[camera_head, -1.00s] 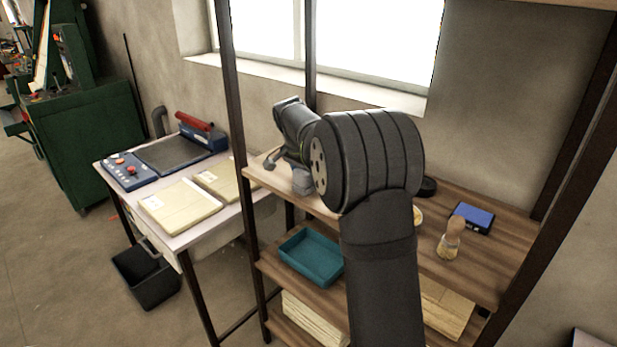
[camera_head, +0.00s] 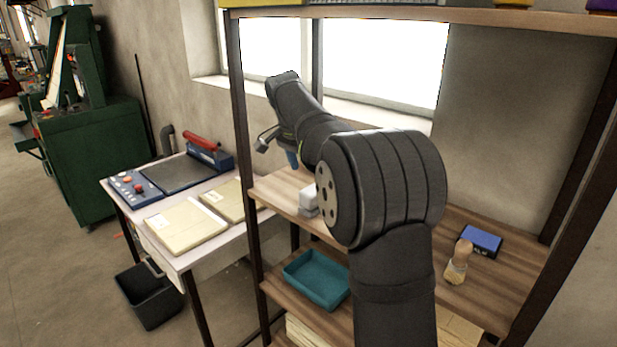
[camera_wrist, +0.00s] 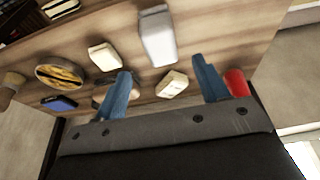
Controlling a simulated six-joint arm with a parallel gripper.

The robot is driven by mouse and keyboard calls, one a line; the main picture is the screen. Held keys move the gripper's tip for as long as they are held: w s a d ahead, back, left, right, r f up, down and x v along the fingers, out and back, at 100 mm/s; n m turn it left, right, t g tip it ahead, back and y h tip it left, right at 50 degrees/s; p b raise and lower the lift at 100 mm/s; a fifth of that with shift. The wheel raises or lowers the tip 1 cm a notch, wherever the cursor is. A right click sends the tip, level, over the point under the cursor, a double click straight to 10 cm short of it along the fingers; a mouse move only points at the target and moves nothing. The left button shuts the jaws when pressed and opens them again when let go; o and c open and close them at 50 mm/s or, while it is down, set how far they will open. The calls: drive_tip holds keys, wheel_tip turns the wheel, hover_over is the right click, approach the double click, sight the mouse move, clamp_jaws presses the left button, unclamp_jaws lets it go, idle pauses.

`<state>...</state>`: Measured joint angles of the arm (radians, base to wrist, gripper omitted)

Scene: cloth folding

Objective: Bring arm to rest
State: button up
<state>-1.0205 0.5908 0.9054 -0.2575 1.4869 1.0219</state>
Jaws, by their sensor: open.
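My gripper (camera_wrist: 161,66) is open and empty in the wrist view, its two blue fingers apart above the wooden shelf. In the head view my gripper (camera_head: 291,158) is partly hidden by my own arm, with a blue finger pointing down over the shelf's left part. A pale grey block (camera_wrist: 157,38) lies on the shelf beyond the fingertips, and a small cream block (camera_wrist: 172,83) shows between the fingers. No cloth can be made out.
The wooden shelf (camera_wrist: 213,32) also holds a cream block (camera_wrist: 104,56), a round dish (camera_wrist: 60,73), a blue box (camera_head: 480,240) and a brush (camera_head: 457,263). A teal tray (camera_head: 317,279) sits on the level below. Dark uprights (camera_head: 243,150) frame the rack.

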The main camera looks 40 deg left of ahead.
idle(0.4)
drive_tip(key=x, duration=1.2)
wheel_tip(320, 180, up, 3)
drive_tip(key=shift+f, duration=0.2)
drive_tip(key=shift+r, duration=0.5)
drive_tip(key=shift+f, duration=0.1)
